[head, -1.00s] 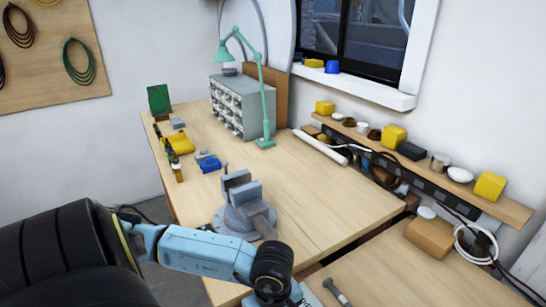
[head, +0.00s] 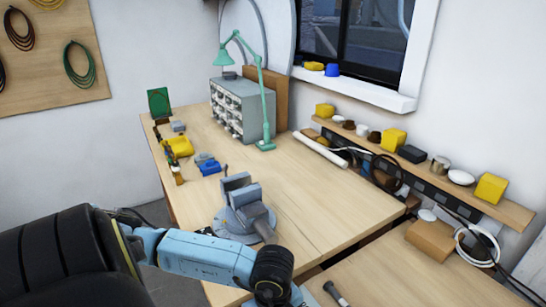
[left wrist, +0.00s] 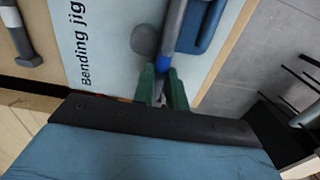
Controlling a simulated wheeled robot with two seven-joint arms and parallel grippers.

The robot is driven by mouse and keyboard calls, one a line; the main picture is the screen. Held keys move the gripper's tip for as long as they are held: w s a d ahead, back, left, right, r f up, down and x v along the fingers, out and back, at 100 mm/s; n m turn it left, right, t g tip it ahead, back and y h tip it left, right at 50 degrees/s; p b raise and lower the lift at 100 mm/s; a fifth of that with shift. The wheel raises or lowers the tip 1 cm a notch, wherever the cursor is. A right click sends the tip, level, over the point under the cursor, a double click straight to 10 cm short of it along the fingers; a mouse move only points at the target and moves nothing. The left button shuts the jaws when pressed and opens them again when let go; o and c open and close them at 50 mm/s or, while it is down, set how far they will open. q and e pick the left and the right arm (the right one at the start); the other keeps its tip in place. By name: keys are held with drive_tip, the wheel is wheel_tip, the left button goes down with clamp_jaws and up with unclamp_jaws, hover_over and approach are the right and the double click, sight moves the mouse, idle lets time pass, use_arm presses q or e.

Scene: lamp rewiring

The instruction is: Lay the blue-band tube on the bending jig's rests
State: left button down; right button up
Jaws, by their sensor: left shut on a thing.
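The blue-band tube (left wrist: 172,28) is a grey rod with a blue band (left wrist: 163,62), seen end-on to the fingers in the left wrist view. My left gripper (left wrist: 161,88) has green fingertips and is shut on the tube at its banded end. The tube lies over or just above the bending jig's pale board (left wrist: 100,45), which carries the words "Bending jig". A grey round post (left wrist: 145,40) is beside the tube. I cannot tell whether the tube touches any rest. In the head view the gripper is below the picture's edge. My right gripper is not in view.
A blue tray-like part (left wrist: 206,25) lies right of the tube. A grey bolt-shaped tool (left wrist: 20,35) lies left of the board. A grey vise (head: 245,208) stands on the bench (head: 310,205), with a green lamp (head: 264,100) behind. The middle of the bench is clear.

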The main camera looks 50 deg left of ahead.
use_arm(q)
drive_tip(key=c, duration=1.3)
unclamp_jaws()
drive_tip(key=shift+c, duration=0.2)
wheel_tip(320, 180, up, 13)
drive_tip(key=shift+r, duration=0.2)
wheel_tip(320, 180, up, 9)
drive_tip(key=p, duration=0.7)
